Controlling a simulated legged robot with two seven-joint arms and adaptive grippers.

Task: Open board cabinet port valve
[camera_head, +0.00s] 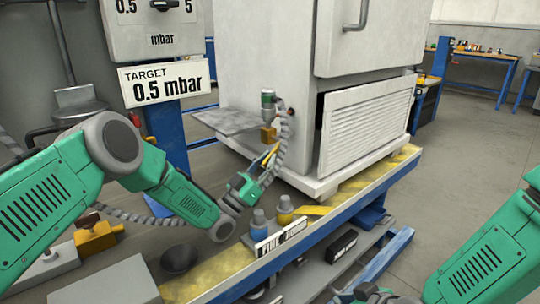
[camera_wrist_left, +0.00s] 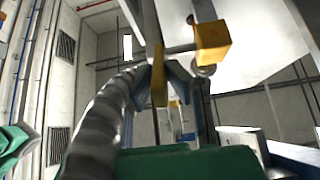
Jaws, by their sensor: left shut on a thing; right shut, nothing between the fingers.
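The white board cabinet (camera_head: 265,60) stands on the long bench. On its left side is a valve with a green-grey cylinder (camera_head: 267,98) and a yellow block (camera_head: 268,134); the block also shows in the left wrist view (camera_wrist_left: 212,42). My left gripper (camera_head: 267,162) is just below the block, beside the ribbed hose. It appears shut on a narrow yellow handle (camera_wrist_left: 158,88), seen between the fingers in the left wrist view; the exact contact is hard to see. My right gripper (camera_head: 372,294) is shut and empty at the bottom edge, partly cut off.
The ribbed hose (camera_head: 282,150) runs down from the cabinet port close to my left gripper. A grey shelf (camera_head: 228,122) juts from the cabinet. Blue and yellow bottles (camera_head: 285,207) stand on the bench below. A target sign (camera_head: 167,84) reads 0.5 mbar. Open floor lies at right.

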